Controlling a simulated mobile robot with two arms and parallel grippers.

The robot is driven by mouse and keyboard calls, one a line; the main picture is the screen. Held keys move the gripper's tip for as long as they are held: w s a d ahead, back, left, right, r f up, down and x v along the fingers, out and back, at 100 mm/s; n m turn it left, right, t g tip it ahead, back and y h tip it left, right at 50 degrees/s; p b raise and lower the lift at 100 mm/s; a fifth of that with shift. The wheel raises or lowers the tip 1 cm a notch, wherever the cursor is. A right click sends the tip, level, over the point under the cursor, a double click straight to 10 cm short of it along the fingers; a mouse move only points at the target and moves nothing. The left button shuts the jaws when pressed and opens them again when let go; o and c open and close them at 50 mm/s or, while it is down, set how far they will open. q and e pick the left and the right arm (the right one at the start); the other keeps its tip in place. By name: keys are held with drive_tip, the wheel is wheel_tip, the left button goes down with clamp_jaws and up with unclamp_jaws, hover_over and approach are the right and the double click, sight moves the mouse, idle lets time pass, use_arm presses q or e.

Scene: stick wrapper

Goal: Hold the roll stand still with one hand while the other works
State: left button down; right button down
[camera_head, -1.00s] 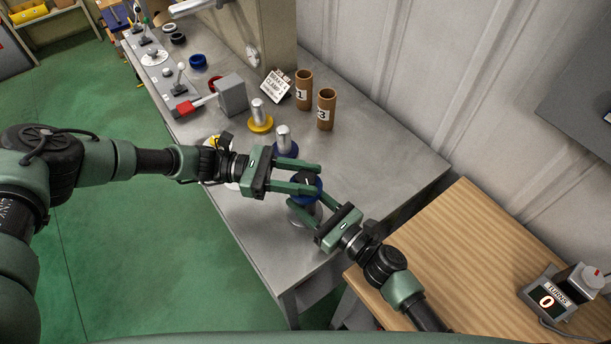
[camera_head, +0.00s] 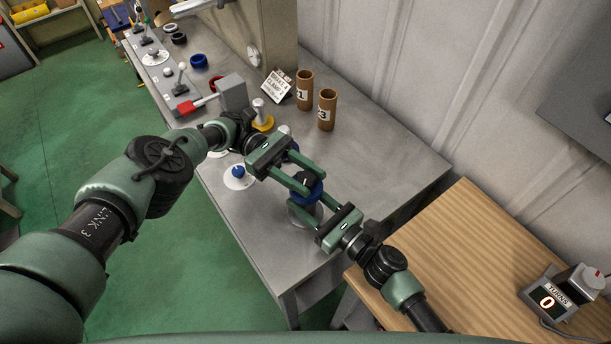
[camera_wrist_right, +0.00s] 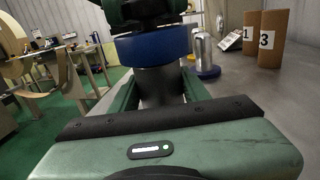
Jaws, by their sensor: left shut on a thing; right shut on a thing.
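The roll stand has a grey round base (camera_head: 300,216) near the bench's front corner. A blue roll (camera_head: 313,197) sits on it under a dark top. My right gripper (camera_head: 308,206) is shut on the stand below the roll; in the right wrist view its fingers flank a dark post (camera_wrist_right: 160,88) beneath the blue roll (camera_wrist_right: 155,47). My left gripper (camera_head: 311,183) comes from the upper left and is shut on the dark top above the roll. The fingers hide much of the stand. A turns counter (camera_head: 553,300) reads 0.
The metal bench (camera_head: 375,165) is clear to the right of the stand. Cardboard tubes marked 1 (camera_head: 304,92) and 3 (camera_head: 327,112) stand behind. A white disc with a blue knob (camera_head: 238,173) lies left. A wooden table (camera_head: 450,250) adjoins at right.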

sight(305, 177)
use_arm(q)
drive_tip(key=shift+f, duration=0.1)
idle(0.5)
drive_tip(key=c, duration=0.9)
unclamp_jaws()
drive_tip(key=shift+r, duration=0.25)
wheel_tip(305, 177, up, 10)
drive_tip(key=shift+f, duration=0.15)
